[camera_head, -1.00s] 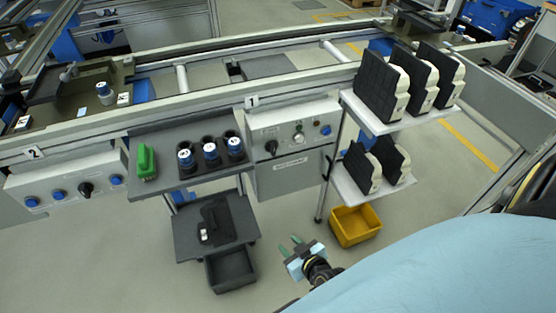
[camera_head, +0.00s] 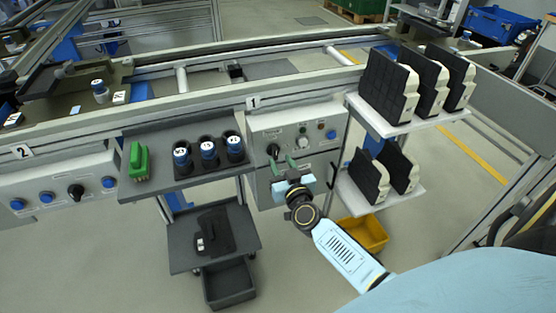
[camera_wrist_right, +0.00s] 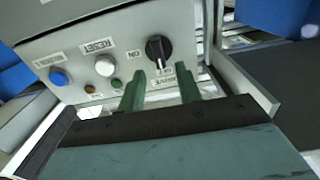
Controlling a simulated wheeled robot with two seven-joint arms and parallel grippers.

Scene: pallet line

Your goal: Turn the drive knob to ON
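The black drive knob (camera_head: 273,150) is on the grey control box under sign 1. In the right wrist view, which shows the panel upside down, the drive knob (camera_wrist_right: 158,48) has its grip bar roughly upright, with ON and DRIVE lettering around it. My right gripper (camera_head: 284,164) is just in front of the box, close to the knob. Its two green fingers (camera_wrist_right: 161,86) are apart with nothing between them. My left gripper is out of view.
The same panel carries a white button (camera_wrist_right: 105,65) and a blue button (camera_wrist_right: 59,77). A shelf with blue-topped cylinders (camera_head: 208,150) and a green object (camera_head: 139,161) is at left. A rack with black-and-cream parts (camera_head: 390,82) is at right. Another black knob (camera_head: 76,192) is under sign 2.

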